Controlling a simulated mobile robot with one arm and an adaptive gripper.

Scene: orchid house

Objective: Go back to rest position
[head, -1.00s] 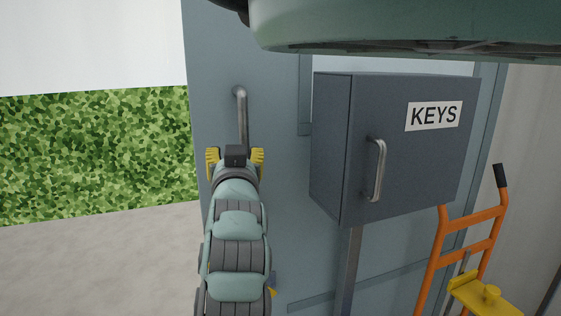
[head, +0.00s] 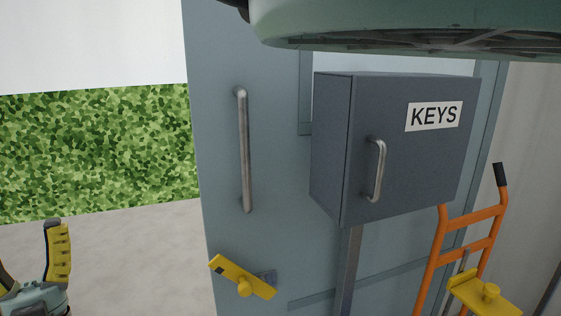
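My gripper (head: 30,268) is at the lower left edge of the head view, partly cut off by the frame. One yellow-padded finger stands upright and part of another shows at the left edge. The two are wide apart with nothing seen between them. The gripper is clear of the blue-grey door (head: 270,215) and to the left of its upright metal bar handle (head: 245,150). A yellow lever (head: 243,279) is on the door below the handle, tilted down to the right.
A grey key cabinet (head: 410,145) marked KEYS stands on a post (head: 347,270) before the door. An orange hand truck (head: 470,235) is at the right, with a yellow lever-like part (head: 485,292) near it. Pale floor (head: 130,250) and a green hedge (head: 95,150) lie at the left.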

